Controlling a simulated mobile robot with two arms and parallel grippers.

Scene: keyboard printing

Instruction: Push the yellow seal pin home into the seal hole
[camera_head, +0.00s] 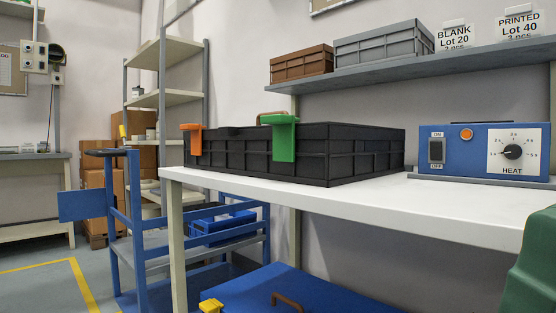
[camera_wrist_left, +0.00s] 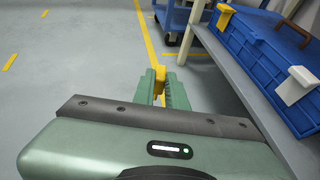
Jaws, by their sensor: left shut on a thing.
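In the left wrist view my left gripper (camera_wrist_left: 163,88) is shut on a small yellow piece, which looks like the yellow seal pin (camera_wrist_left: 160,76). It is held over the grey floor, to the left of the shelf edge and apart from it. A blue case (camera_wrist_left: 258,45) lies on the low shelf to the right of the gripper. The blue case (camera_head: 262,293) also shows at the bottom of the head view. It has a yellow latch (camera_wrist_left: 226,14), a white latch (camera_wrist_left: 297,86) and a brown handle (camera_head: 287,302). I cannot make out the seal hole. My right gripper is not in view.
A black crate (camera_head: 362,155) with an orange clip (camera_head: 192,138) and a green clip (camera_head: 284,138) stands on the white table (camera_head: 400,203). A blue heater box (camera_head: 460,160) is at the right. A blue cart (camera_head: 137,240) stands at the left.

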